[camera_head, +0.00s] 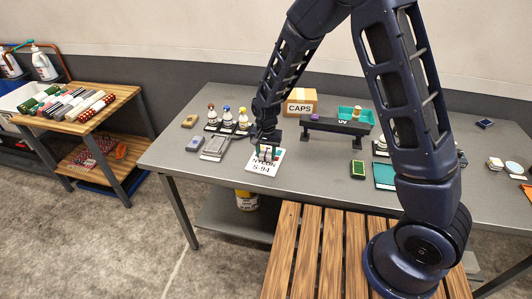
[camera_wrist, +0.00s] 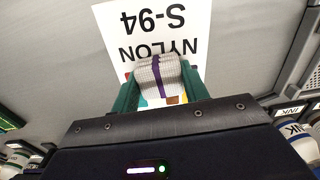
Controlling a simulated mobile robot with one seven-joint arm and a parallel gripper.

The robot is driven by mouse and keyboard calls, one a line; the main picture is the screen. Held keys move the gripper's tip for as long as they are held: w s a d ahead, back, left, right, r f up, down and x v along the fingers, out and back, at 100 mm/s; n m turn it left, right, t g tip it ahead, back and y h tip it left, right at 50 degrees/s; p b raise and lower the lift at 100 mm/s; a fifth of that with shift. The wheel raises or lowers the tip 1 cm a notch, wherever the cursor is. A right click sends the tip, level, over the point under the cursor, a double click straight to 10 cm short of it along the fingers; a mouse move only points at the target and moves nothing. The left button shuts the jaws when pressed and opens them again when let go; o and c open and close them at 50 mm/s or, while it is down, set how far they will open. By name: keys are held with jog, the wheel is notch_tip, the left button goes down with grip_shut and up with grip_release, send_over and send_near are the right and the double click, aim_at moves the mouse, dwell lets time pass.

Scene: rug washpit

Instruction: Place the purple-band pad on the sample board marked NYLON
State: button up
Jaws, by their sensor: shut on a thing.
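The purple-band pad (camera_wrist: 158,75) is a pale ribbed block with a purple stripe, held between the green fingers of my gripper (camera_wrist: 158,92). My gripper (camera_head: 268,152) is shut on it, low over the table. The NYLON sample board (camera_head: 262,169) is a white card printed NYLON S-94, lying directly under my gripper. The fingers hide part of the board. I cannot tell whether the pad touches it.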

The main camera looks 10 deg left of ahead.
jog(key=o, duration=1)
jog(key=shift+f, duration=0.1)
jog(key=shift+c, duration=0.2)
